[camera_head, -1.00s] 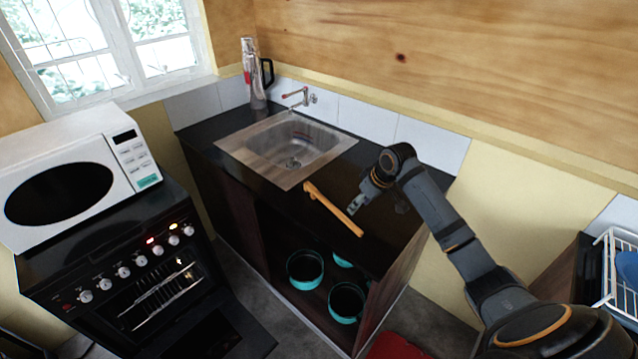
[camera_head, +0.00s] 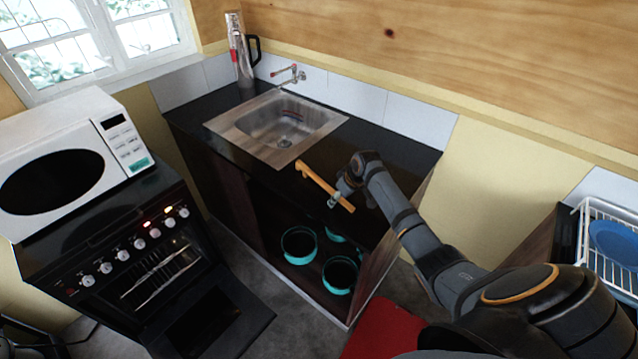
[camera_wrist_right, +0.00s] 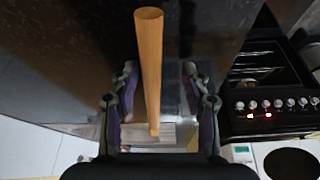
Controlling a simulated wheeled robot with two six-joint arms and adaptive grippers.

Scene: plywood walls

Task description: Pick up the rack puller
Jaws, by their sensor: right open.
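The rack puller (camera_head: 316,177) is a light wooden stick lying on the dark counter, right of the sink and near the front edge. My right gripper (camera_head: 338,194) is over its near right part and hides a little of it. In the right wrist view the rack puller (camera_wrist_right: 149,62) runs lengthwise between the two spread fingers of my right gripper (camera_wrist_right: 161,88), with a gap on each side. The gripper is open and not closed on it. My left gripper is not in view.
The steel sink (camera_head: 245,135) is set in the counter, with a flask (camera_head: 240,55) behind it. Teal pots (camera_head: 299,246) stand in the open cabinet below. The oven (camera_head: 165,270) with its door down and a microwave (camera_head: 113,160) are at left. A dish rack (camera_head: 590,262) is at right.

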